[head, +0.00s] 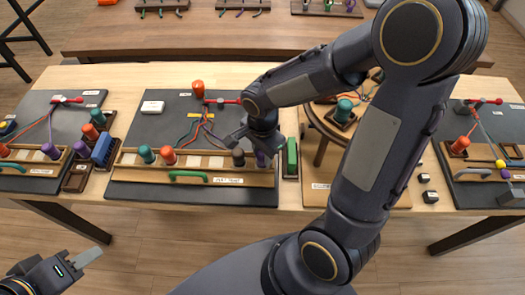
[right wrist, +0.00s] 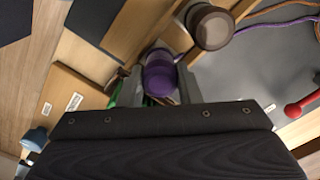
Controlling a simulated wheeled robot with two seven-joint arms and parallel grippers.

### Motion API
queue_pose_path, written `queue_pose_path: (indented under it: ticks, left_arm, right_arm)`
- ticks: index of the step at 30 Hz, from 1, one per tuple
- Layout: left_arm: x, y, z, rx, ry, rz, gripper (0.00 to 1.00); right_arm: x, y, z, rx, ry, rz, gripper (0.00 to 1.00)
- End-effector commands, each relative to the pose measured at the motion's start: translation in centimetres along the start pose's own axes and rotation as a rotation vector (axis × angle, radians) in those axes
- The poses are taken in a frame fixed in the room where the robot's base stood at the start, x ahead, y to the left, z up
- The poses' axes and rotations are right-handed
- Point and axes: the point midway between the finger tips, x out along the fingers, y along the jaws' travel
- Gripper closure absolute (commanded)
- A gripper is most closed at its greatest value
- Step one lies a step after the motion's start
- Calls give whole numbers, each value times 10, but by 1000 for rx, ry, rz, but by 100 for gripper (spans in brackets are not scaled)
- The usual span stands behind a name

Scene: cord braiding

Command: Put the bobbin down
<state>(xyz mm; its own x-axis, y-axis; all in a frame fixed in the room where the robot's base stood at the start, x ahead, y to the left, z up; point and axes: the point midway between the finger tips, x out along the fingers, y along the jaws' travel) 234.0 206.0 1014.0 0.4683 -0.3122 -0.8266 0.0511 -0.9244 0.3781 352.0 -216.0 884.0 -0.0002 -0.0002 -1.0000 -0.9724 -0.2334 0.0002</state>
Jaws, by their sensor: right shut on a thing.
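A purple bobbin (right wrist: 159,76) is between the two fingers of my right gripper (right wrist: 161,88), which is shut on it. In the head view the purple bobbin (head: 262,159) is mostly hidden under my right gripper (head: 259,150), at the right end of the wooden rack (head: 140,187). I cannot tell whether its base touches the rack. A brown bobbin (head: 238,157) stands beside it on the rack; it also shows in the right wrist view (right wrist: 210,26). My left gripper (head: 88,257) is low at the left, away from the table; its finger gap is unclear.
On the rack, a teal bobbin (head: 147,153) and an orange bobbin (head: 168,155) stand to the left, with pale empty places between. A green block (head: 292,157) is close right of my right gripper. Cords lead from a red-handled piece (head: 222,101) on the dark mat.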

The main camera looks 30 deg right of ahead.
Motion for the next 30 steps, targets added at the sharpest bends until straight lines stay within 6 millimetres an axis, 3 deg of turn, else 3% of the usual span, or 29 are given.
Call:
queue_pose_path:
  ticks: [3, 4, 9, 17, 22, 30]
  left_arm:
    - [5, -2, 2, 0, 0, 0, 64]
    - [4, -2, 2, 0, 0, 0, 64]
    - [3, -2, 2, 0, 0, 0, 64]
    - [3, -1, 1, 0, 0, 0, 64]
    - [-5, 2, -2, 0, 0, 0, 64]
    - [-8, 4, -4, 0, 0, 0, 64]
  right_arm:
    - [5, 0, 0, 0, 0, -1, 92]
    - [5, 0, 0, 0, 0, -1, 68]
    - [3, 0, 0, 0, 0, 0, 47]
    - [3, 0, 0, 0, 0, 0, 47]
    - [-10, -1, 0, 0, 1, -4, 47]
    - [-68, -1, 0, 0, 0, -8, 47]
